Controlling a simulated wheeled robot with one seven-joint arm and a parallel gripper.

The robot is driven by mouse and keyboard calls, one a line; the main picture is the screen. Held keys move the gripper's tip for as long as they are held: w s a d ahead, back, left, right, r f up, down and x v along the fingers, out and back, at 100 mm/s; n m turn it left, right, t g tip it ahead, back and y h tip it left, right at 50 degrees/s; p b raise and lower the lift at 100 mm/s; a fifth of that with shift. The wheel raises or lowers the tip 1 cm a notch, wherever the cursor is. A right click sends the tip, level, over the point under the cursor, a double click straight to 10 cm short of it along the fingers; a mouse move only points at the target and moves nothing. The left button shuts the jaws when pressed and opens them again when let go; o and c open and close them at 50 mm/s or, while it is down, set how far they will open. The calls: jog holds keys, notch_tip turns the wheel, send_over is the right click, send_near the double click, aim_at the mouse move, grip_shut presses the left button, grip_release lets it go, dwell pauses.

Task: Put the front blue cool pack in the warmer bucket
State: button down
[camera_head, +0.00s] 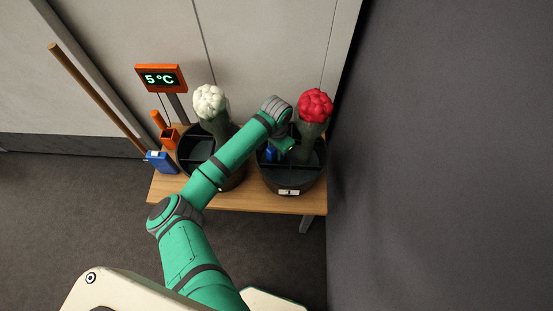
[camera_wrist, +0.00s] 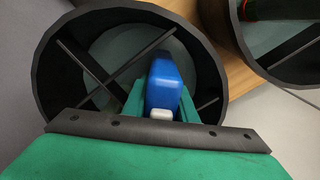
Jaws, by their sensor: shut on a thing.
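A blue cool pack (camera_wrist: 164,82) with a white end is held between the green fingers of my gripper (camera_wrist: 163,98). In the head view, part of this pack (camera_head: 270,153) shows inside the outline of the right bucket (camera_head: 290,188). The wrist view looks down into a black bucket (camera_wrist: 40,75) with crossed dividers, and the pack is over it or partly in it. I cannot tell whether the pack touches the bottom. A second blue cool pack (camera_head: 160,162) stands at the left end of the bench, beside the left bucket (camera_head: 234,184).
The right bucket holds red tulips (camera_head: 315,106); the left holds white tulips (camera_head: 209,104). An orange display (camera_head: 161,78) reading 5 °C stands behind the left bucket. An orange holder (camera_head: 169,137) is beside it. A dark wall (camera_head: 430,150) closes the right side.

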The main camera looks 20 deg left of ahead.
aim_at(276, 161)
jog(key=shift+f, duration=2.2)
jog(key=shift+f, duration=0.6)
jog(key=c, duration=1.4)
grip_release()
jog(key=shift+c, duration=0.2)
notch_tip(276, 161, up, 13)
jog(key=shift+r, duration=0.15)
